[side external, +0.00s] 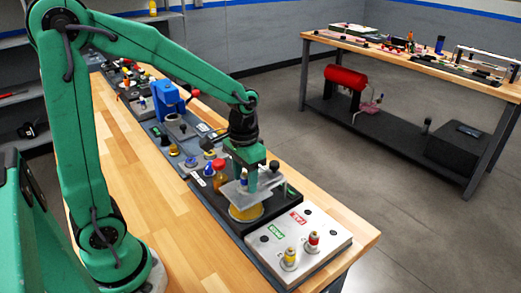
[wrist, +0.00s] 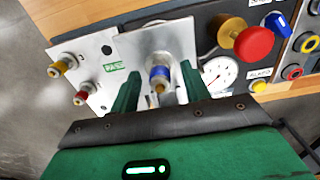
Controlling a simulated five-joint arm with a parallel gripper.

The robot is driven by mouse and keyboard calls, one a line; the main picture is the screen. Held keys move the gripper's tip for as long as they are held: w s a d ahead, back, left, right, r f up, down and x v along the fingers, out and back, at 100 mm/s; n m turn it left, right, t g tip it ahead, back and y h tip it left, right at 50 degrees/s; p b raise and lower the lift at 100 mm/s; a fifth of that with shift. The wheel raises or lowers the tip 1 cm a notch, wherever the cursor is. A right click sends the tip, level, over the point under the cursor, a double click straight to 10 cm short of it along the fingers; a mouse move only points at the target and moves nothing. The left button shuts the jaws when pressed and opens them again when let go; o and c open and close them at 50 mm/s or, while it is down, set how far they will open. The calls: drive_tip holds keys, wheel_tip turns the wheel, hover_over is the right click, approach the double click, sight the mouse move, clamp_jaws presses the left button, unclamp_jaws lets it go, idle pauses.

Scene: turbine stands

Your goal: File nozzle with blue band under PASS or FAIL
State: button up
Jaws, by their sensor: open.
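The nozzle with the blue band (wrist: 160,73) stands on a light metal plate in the wrist view. My gripper (wrist: 158,84) is open, with one green finger on each side of this nozzle; whether either finger touches it I cannot tell. In the side view my gripper (side external: 250,178) is low over the metal plate above a round yellow base (side external: 246,212), and it hides the nozzle. The white filing board (side external: 325,243) lies in front, with a green PASS label (side external: 277,234) and a red FAIL label (side external: 298,217).
A yellow-banded nozzle (side external: 290,257) and a red-banded nozzle (side external: 313,240) stand on the filing board. A red knob (wrist: 253,43) and a dial gauge (wrist: 220,73) sit beside the metal plate. The wooden table (side external: 165,205) is clear left of the panels.

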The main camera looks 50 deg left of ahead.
sight(245, 175)
clamp_jaws()
drive_tip(key=shift+r, duration=0.8)
idle(0.5)
drive_tip(key=shift+r, duration=2.05)
drive_tip(key=shift+r, duration=0.1)
